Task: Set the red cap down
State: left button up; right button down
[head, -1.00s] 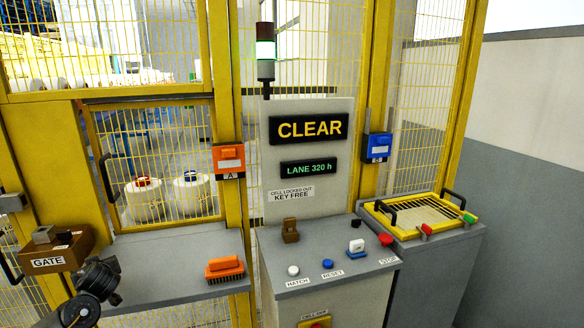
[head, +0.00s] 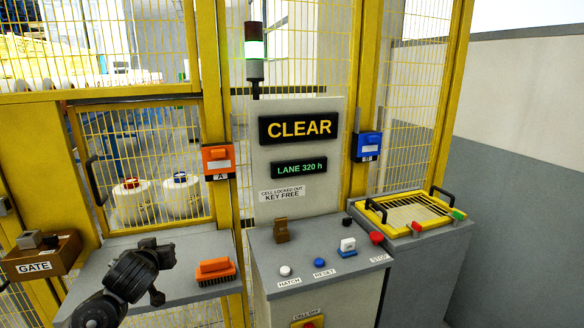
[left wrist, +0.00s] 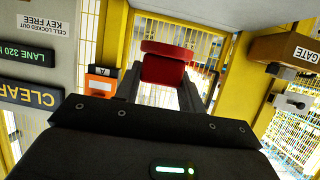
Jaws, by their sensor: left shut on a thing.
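The red cap (left wrist: 163,70) is between the fingers of my left gripper (left wrist: 163,78) in the left wrist view, which is upside down. The gripper is shut on it and holds it in front of the yellow fence. In the head view part of my left arm shows over the grey shelf (head: 190,290); the held cap cannot be made out there. Behind the mesh, one white bobbin (head: 133,205) has a red top and another (head: 182,200) has a blue top. My right gripper is not in view.
An orange brush (head: 214,270) lies on the shelf, right of my arm. The GATE box (head: 40,258) is at the left. A console (head: 320,265) with buttons stands in the middle. A yellow-rimmed tray (head: 377,213) is on the cabinet at the right.

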pick_arm(q)
jog(key=s+d+r+m+h, duration=0.35)
jog(key=s+d+r, duration=0.25)
jog(key=s+d, duration=0.5)
jog(key=shift+t, duration=0.3)
jog(key=shift+s+d+f, duration=0.1)
jog(key=shift+d+f, duration=0.1)
jog(key=shift+f, duration=0.7)
jog(key=shift+s+d+f, duration=0.15)
jog(key=shift+f, duration=0.8)
jog(key=shift+s+d+f, duration=0.1)
jog(key=shift+d+f, duration=0.1)
jog(key=shift+f, duration=0.7)
